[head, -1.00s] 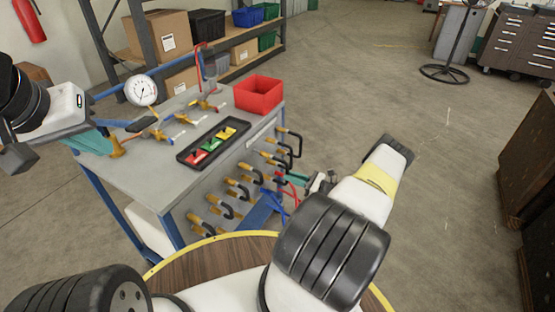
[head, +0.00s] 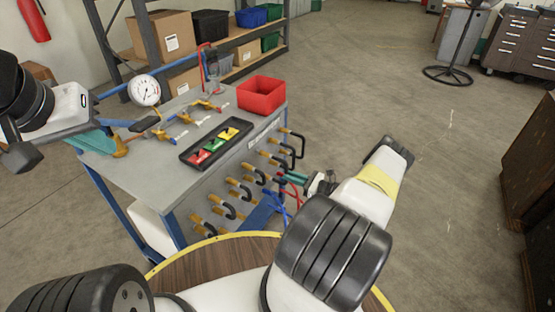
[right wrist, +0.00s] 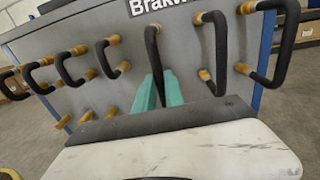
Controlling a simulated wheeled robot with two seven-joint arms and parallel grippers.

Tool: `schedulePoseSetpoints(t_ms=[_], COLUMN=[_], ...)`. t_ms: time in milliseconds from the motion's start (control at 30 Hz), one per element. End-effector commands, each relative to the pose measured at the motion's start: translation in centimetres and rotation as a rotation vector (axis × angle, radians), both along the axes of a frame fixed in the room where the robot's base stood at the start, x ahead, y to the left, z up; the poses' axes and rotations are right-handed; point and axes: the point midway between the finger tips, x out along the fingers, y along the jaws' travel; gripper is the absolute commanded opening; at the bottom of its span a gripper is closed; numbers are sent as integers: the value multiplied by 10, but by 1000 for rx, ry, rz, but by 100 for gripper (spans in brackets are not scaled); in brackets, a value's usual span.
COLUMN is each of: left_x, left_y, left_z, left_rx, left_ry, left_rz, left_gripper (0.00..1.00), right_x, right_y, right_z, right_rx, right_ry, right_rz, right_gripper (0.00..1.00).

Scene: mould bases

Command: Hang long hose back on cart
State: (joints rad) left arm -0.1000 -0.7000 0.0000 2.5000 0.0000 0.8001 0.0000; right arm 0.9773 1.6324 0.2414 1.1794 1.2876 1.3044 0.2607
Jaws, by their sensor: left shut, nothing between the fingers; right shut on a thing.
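The cart (head: 180,183) has a grey top and a side panel with several black hoses with brass ends. My right gripper (head: 293,178) is at the panel's right part. In the right wrist view its teal fingers (right wrist: 157,93) are shut on a black hose (right wrist: 153,50), which runs up to a brass end at the panel. The hose's lower part is hidden behind the gripper body. Other hose loops (right wrist: 70,75) hang to its left, and a longer loop (right wrist: 283,40) hangs on the right. My left gripper (head: 108,143) is shut and empty over the cart's left edge.
On the cart top are a pressure gauge (head: 144,90), brass valve fittings (head: 160,133), a black tray (head: 190,157) with coloured pieces and a red bin (head: 261,94). Red and blue hoses (head: 277,203) hang near my right gripper. Open floor lies to the right.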

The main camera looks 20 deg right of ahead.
Motion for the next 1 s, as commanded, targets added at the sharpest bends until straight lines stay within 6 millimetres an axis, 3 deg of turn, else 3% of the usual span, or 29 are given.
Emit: schedulePoseSetpoints(t_ms=[1000], left_x=[0], left_y=[0], left_z=[0], left_rx=[0], left_ry=[0], left_rz=[0], left_gripper=[0], right_x=[13], right_y=[11], right_z=[1], right_rx=[1], right_ry=[-2], right_rz=[0], right_gripper=[0])
